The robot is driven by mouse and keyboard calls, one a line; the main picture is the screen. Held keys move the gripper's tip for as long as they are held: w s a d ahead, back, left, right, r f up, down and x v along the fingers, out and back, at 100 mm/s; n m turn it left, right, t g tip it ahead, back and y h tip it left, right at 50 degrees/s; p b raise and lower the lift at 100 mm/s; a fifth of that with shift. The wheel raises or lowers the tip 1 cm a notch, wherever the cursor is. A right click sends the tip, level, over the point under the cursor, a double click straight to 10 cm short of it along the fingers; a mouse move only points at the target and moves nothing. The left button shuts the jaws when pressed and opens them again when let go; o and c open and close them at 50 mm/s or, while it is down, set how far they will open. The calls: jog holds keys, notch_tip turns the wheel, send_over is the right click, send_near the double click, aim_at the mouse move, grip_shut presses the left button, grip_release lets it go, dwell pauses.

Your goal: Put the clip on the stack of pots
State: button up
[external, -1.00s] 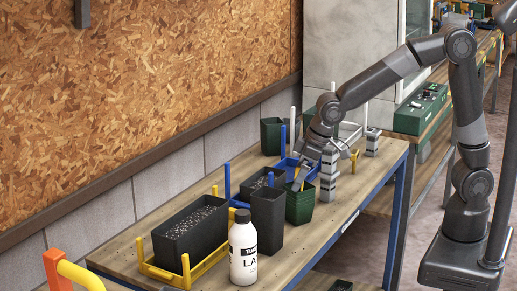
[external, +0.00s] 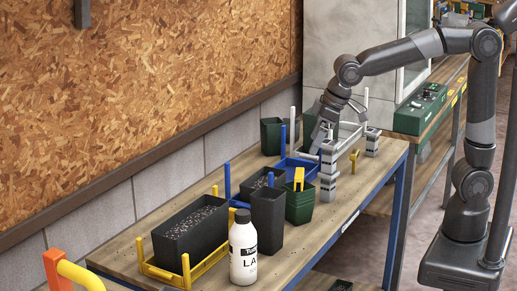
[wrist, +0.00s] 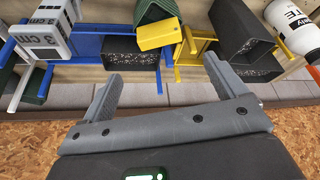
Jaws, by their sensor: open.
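A yellow clip (external: 299,178) sits at the rim of the dark green stack of pots (external: 299,208) on the bench. In the wrist view the clip (wrist: 158,35) shows against the green pots (wrist: 152,11), beyond my fingers and apart from them. How far it grips the rim cannot be told. My gripper (external: 319,146) is raised behind and to the right of the pots, over the blue tray area. Its two fingers show spread and empty in the wrist view (wrist: 162,70).
Grey-and-white block stacks (external: 328,172) stand right of the pots, near a small yellow piece (external: 354,160). A blue tray (external: 284,170) lies behind. Black pots (external: 267,210), a soil-filled black planter (external: 190,235) in a yellow frame and a white bottle (external: 243,250) stand left.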

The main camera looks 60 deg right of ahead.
jog(key=shift+s+d+r, duration=0.1)
jog(key=shift+s+r, duration=0.05)
jog(key=shift+r, duration=0.2)
jog(key=s+d+f+m+h, duration=0.1)
jog(key=s+d+m, duration=0.1)
jog(key=s+d, duration=0.7)
jog(key=s+d+f+m+t, duration=0.1)
jog(key=s+d+m, duration=0.1)
jog(key=s+d, duration=0.6)
jog(key=d, duration=0.6)
jog(key=shift+s+d+m+h, duration=0.3)
jog(key=shift+s+d+h, duration=0.05)
jog(key=shift+h, duration=0.05)
